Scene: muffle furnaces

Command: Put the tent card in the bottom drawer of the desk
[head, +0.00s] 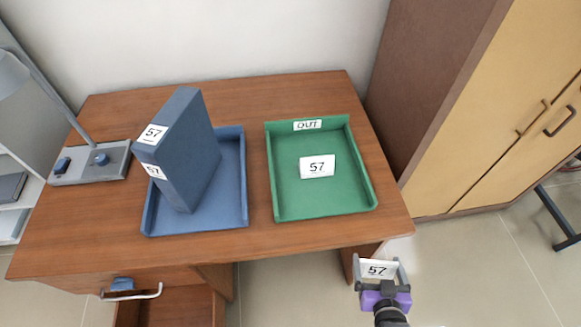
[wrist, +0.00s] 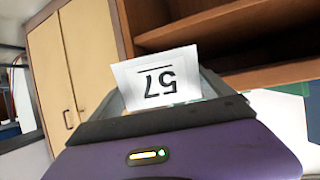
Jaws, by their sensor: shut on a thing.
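A white tent card marked 57 (head: 378,269) is held in my gripper (head: 380,280), off the desk's front right corner. In the wrist view the card (wrist: 157,78) stands between the fingers of my gripper (wrist: 163,93), its number upside down. The desk (head: 255,108) is brown wood. A drawer front with a pale handle (head: 132,293) and a blue part is at its lower left. Below it, a reddish-brown bottom drawer (head: 172,308) appears pulled out, cut off by the picture's edge. A second white card marked 57 (head: 317,167) is in the green tray.
The green tray (head: 372,190) marked OUT and a blue tray (head: 234,214) bearing a blue box (head: 190,140) are on the desk. A lamp (head: 90,165) stands at left. A cabinet (head: 500,110) stands at right.

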